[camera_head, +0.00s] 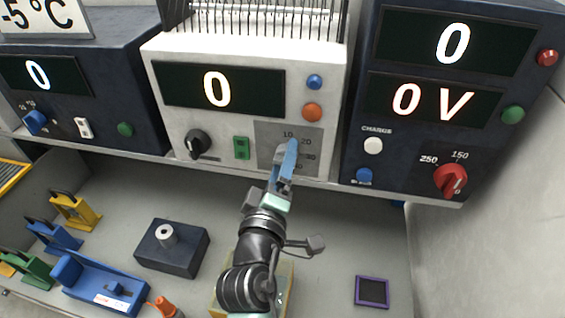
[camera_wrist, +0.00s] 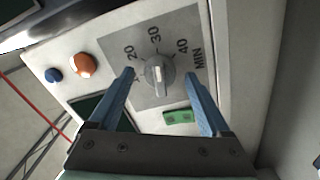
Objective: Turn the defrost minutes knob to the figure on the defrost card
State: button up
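The defrost minutes knob (camera_wrist: 158,74) is a round grey dial with a pale raised bar. It sits on a grey plate (camera_wrist: 180,25) marked 20, 30, 40 and MIN. Which figure the bar marks is hard to tell. My gripper (camera_wrist: 161,76) is open, with one blue finger on each side of the knob and a visible gap to it. In the head view my gripper (camera_head: 289,150) covers the knob on the white middle unit (camera_head: 225,130). A white card (camera_head: 45,14) at top left reads -5 °C, its top cut off. No card with a minutes figure is visible.
The white unit's display (camera_head: 218,90) shows 0. It also has a black knob (camera_head: 197,143), a green switch (camera_head: 242,148), and blue and orange (camera_head: 312,112) buttons. Dark units (camera_head: 410,145) flank it. Below lie coloured padlock-like blocks and a dark box (camera_head: 172,247).

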jog(key=s+a+b, duration=0.2)
jog(key=s+b, duration=0.2)
jog(key=s, duration=0.8)
jog(key=shift+s+a, duration=0.25)
jog(key=shift+s, duration=0.1)
jog(key=shift+r, duration=0.1)
